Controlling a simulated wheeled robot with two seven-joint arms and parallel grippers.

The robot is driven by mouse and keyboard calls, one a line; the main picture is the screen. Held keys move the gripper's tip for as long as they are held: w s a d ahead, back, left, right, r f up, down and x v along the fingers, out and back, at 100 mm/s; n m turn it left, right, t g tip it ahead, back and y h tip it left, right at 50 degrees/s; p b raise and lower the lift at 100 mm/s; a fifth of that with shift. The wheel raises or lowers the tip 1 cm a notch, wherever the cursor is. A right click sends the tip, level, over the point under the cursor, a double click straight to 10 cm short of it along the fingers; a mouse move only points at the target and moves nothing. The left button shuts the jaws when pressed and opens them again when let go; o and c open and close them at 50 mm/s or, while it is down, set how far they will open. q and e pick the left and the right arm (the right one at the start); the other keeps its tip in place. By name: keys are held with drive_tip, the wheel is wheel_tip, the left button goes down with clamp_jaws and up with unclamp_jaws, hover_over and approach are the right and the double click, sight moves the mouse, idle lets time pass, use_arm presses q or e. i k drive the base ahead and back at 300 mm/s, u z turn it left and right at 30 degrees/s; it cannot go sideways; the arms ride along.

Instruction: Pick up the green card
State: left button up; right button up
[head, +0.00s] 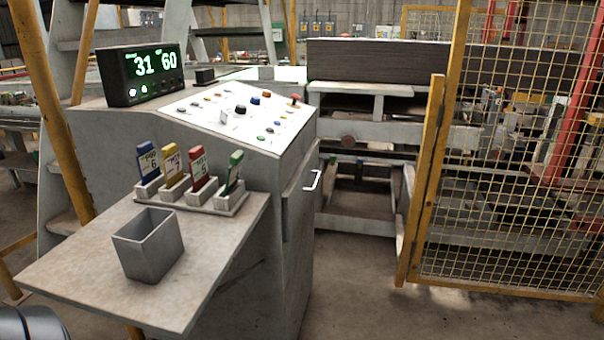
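The green card (235,171) stands in the rightmost slot of a grey card holder (203,206) on a beige shelf. It leans a little to the right. A red card (198,168), a yellow card (172,168) and a blue card (148,162) stand in the slots to its left. A dark, rounded metallic part, probably of my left arm, shows at the bottom left corner. Neither of my grippers is in view.
An open grey bin (149,246) stands on the shelf (78,262) in front of the holder. Behind is a control panel (240,108) with buttons and a display (141,74) reading 31 and 60. A yellow mesh fence (515,150) stands at right. Floor between is clear.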

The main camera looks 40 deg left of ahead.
sight(236, 160)
drive_tip(key=z, duration=0.1)
drive_tip(key=i, duration=2.35)
drive_tip(key=u, duration=1.15)
